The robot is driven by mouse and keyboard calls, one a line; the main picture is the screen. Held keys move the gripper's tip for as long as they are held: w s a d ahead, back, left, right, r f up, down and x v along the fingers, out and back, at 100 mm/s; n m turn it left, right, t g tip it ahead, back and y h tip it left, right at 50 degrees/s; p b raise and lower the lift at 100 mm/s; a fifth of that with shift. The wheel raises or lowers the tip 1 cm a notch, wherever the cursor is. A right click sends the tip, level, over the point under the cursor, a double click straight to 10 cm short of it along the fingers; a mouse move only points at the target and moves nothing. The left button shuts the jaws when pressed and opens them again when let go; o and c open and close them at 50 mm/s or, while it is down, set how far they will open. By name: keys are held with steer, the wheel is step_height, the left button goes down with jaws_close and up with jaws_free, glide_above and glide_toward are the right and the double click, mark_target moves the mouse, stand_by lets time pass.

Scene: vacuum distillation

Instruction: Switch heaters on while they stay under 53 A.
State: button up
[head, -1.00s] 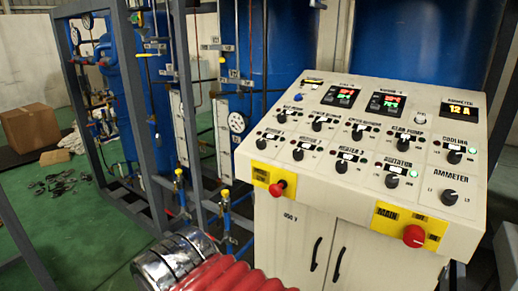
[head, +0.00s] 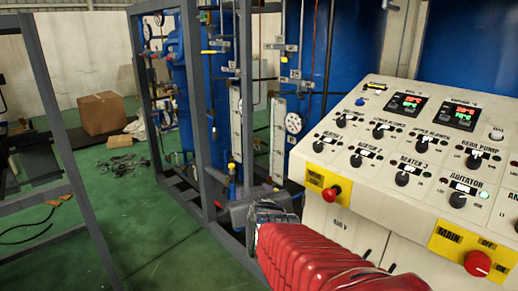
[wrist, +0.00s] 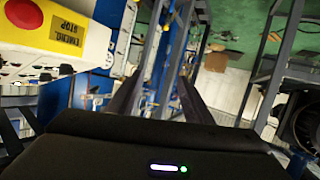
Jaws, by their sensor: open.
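The sloped control panel (head: 345,185) is at the right of the head view. Heater 1 knob (head: 317,148), Heater 2 knob (head: 356,160) and Heater 3 knob (head: 402,178) sit in its lower row, left of the agitator knob (head: 458,199). Their lamp states are too small to tell. The ammeter display is outside the now views. My gripper (head: 245,212) is left of and below the panel, apart from the knobs. In the wrist view my gripper (wrist: 160,98) is open with nothing between its fingers.
A red emergency stop button (head: 332,193) is at the panel's front left; it also shows in the wrist view (wrist: 24,14). A red main switch (head: 477,263) is at the front right. A grey frame (head: 199,130) stands behind my gripper. Green floor (head: 170,250) is open at left.

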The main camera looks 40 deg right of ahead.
steer(key=s+d+r+m+g+h, duration=0.1)
steer(key=s+d+r+h, duration=0.1)
steer(key=d, duration=0.5)
steer(key=s+d+r+m+h, duration=0.1)
steer(key=s+d+h, duration=0.3)
steer(key=d, duration=0.4)
steer(key=shift+s+r+m+g+h, duration=0.35)
steer(key=shift+m+g+h, duration=0.05)
steer(key=shift+m+h, duration=0.45)
steer(key=shift+d, duration=0.15)
